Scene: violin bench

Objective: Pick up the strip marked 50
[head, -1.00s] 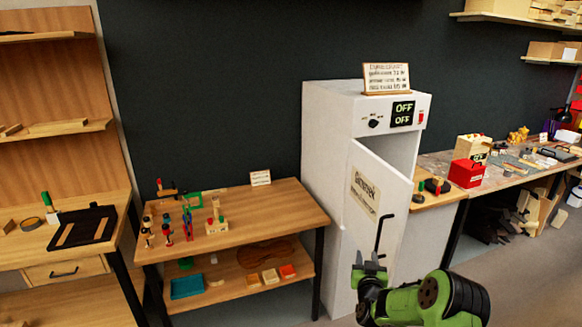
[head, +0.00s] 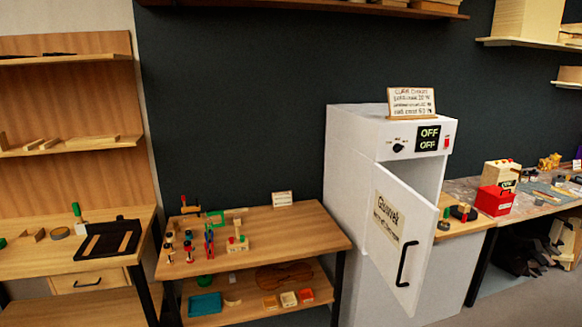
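I cannot read a mark 50 on any strip from here. A pale narrow strip (head: 125,241) and another pale piece (head: 93,244) lie on a black tray (head: 108,229) on the left bench, with no legible mark. Small light and orange blocks (head: 288,299) lie on the lower shelf of the middle table, also too small to read. My gripper is out of view.
A white cabinet (head: 352,190) reads OFF, and its front door (head: 392,240) stands open. The middle table (head: 300,230) holds clamps and small tools. A red box (head: 494,201) sits on the right bench. Wall shelves (head: 75,146) hang at the left.

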